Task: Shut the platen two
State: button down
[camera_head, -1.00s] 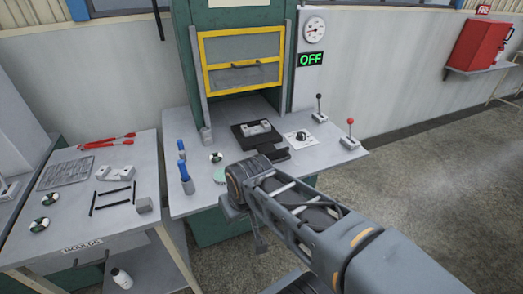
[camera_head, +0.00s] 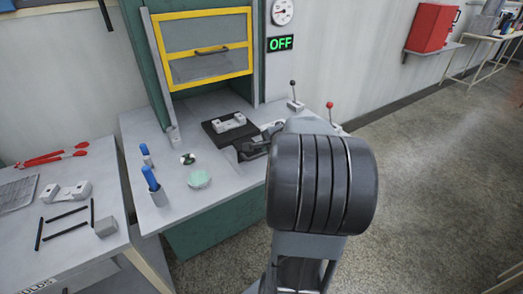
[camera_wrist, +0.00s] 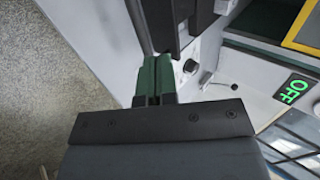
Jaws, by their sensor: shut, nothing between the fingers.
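The press stands at the table's back, with a raised yellow-framed guard (camera_head: 205,47) and a green OFF sign (camera_head: 280,43), also at the right of the wrist view (camera_wrist: 294,90). On its bed lies a black plate (camera_head: 213,136) with a pale grey mould block (camera_head: 229,123) on top. I cannot tell which part is platen two. Two levers stand at the right: one black-knobbed (camera_head: 293,93), one red-knobbed (camera_head: 329,112). My gripper (camera_wrist: 152,80) is shut and empty, green fingers together, close to dark parts in the wrist view. My arm largely hides it in the head view.
Two blue-topped bottles (camera_head: 152,185), a pale green disc (camera_head: 198,179) and a small dark-and-white disc (camera_head: 188,159) are left of the plate. A side table (camera_head: 20,240) holds red-handled tools (camera_head: 50,158) and black bars. Open floor (camera_head: 440,200) lies to the right.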

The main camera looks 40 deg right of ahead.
jog(key=b+x, duration=0.1)
jog(key=x, duration=0.7)
jog(key=shift+a, duration=0.15)
